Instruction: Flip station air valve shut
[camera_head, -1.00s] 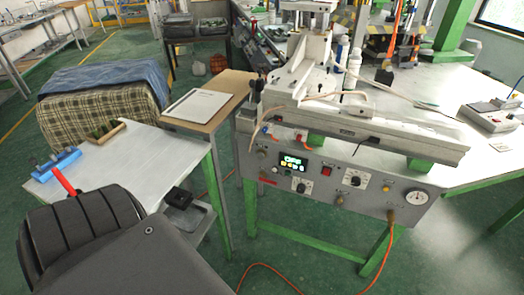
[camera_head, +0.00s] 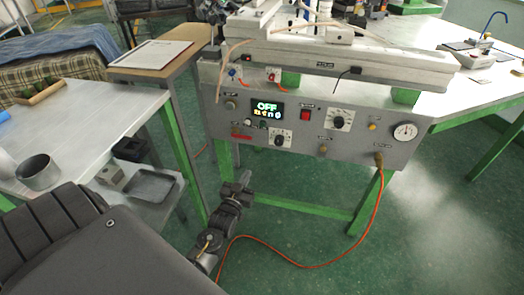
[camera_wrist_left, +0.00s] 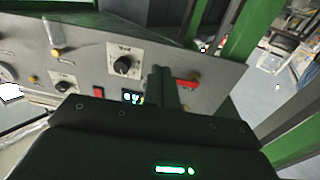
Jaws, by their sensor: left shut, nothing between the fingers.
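A short red handle (camera_head: 241,137), probably the air valve, lies roughly level at the panel's lower left. It also shows in the left wrist view (camera_wrist_left: 187,84), just right of my fingers, with a brass-coloured part beside it. My left gripper (camera_head: 240,183) is shut and empty, below the panel's lower left edge. In the left wrist view its fingers (camera_wrist_left: 158,78) point towards the panel; I cannot tell if they touch the handle. My right gripper is not in view.
A pressure gauge (camera_head: 405,131) sits at the panel's right end. A metal side table (camera_head: 90,125) with a grey cup (camera_head: 38,167) stands at left. Green legs stand under the machine.

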